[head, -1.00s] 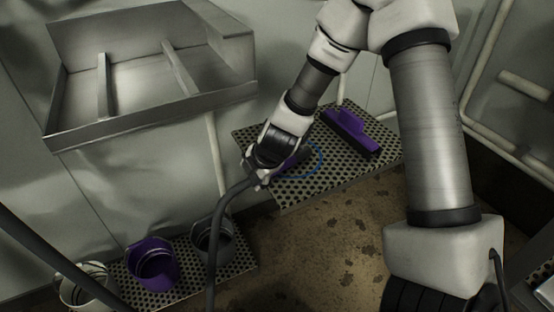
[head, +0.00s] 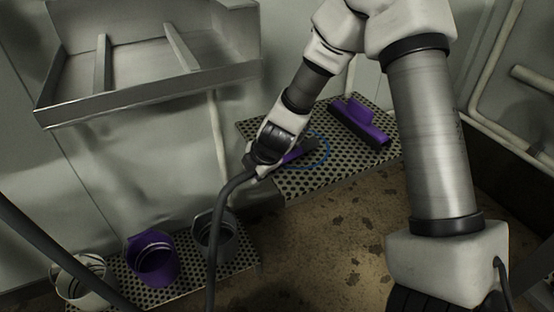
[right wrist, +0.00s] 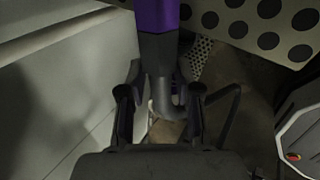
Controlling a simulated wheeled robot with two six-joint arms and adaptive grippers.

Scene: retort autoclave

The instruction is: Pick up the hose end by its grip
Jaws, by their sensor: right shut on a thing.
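The dark hose (head: 219,215) rises from the bottom of the head view and bends over to my right gripper (head: 258,164). The right gripper is shut on the hose end, above the left end of the perforated shelf. In the right wrist view the hose end (right wrist: 158,50) shows a purple part and a dark faceted grip between the two fingers of my right gripper (right wrist: 158,100). Part of the hose end is hidden behind the gripper in the head view. My left gripper is not in view.
The perforated shelf (head: 345,170) holds a purple squeegee-like tool (head: 358,122) and a blue ring (head: 327,152). A lower perforated shelf carries purple (head: 152,262), grey (head: 213,235) and pale (head: 82,280) buckets. A metal sink or tray (head: 150,95) is on the wall at upper left.

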